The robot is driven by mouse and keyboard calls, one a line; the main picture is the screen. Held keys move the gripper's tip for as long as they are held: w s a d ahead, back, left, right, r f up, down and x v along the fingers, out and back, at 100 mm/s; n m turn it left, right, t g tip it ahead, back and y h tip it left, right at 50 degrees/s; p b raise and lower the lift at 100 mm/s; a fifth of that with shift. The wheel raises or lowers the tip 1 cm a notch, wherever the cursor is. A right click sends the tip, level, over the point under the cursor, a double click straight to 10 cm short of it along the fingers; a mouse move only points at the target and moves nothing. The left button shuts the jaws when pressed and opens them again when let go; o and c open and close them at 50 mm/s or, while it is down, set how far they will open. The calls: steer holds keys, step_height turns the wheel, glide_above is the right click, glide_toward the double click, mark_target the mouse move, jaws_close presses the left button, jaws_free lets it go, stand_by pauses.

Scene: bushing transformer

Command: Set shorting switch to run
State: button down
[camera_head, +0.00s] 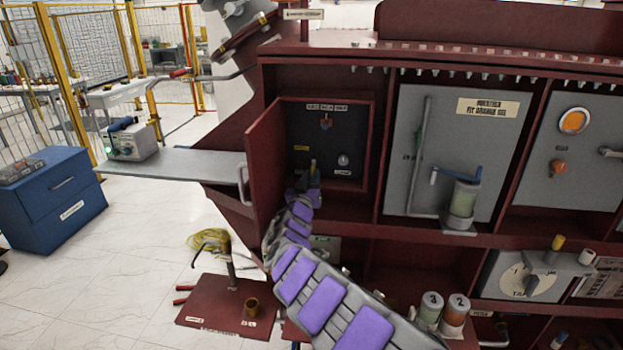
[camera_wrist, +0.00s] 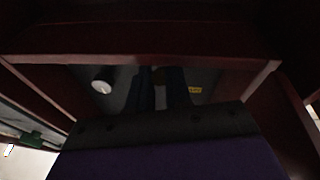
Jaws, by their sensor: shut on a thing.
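An open cabinet compartment (camera_head: 365,195) in the dark red frame holds a dark panel (camera_head: 328,130) with a label along its top. My gripper (camera_head: 314,178) reaches into its lower part, with my purple-padded arm behind it. In the wrist view my gripper (camera_wrist: 161,88) has its two dark fingers at the panel. It is shut on a small part, apparently the switch handle, mostly hidden between the fingers. The handle's setting cannot be read. A round light knob (camera_head: 343,160) is to the right, and it also shows in the wrist view (camera_wrist: 101,87). A yellow label (camera_wrist: 195,90) is beside the fingers.
The compartment's red door (camera_head: 265,165) stands open at the left, close to my arm. A grey shelf (camera_head: 180,168) sticks out farther left. A grey panel with a lever and green cylinder (camera_head: 463,197) is to the right. Numbered canisters (camera_head: 442,312) stand below, near my arm.

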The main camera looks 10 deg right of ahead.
steer(key=shift+a, duration=0.1)
steer(key=c, duration=1.1)
jaws_free()
steer(key=shift+o, duration=0.2)
steer(key=shift+a, duration=0.1)
steer(key=shift+s+a+f, duration=0.2)
steer(key=shift+s, duration=0.25)
steer(key=shift+s+a, duration=0.25)
steer(key=shift+s, duration=0.45)
steer(key=p+v, duration=0.1)
steer(key=v, duration=0.8)
steer(key=shift+f, duration=0.2)
steer(key=shift+s+a, duration=0.1)
steer(key=shift+s, duration=0.05)
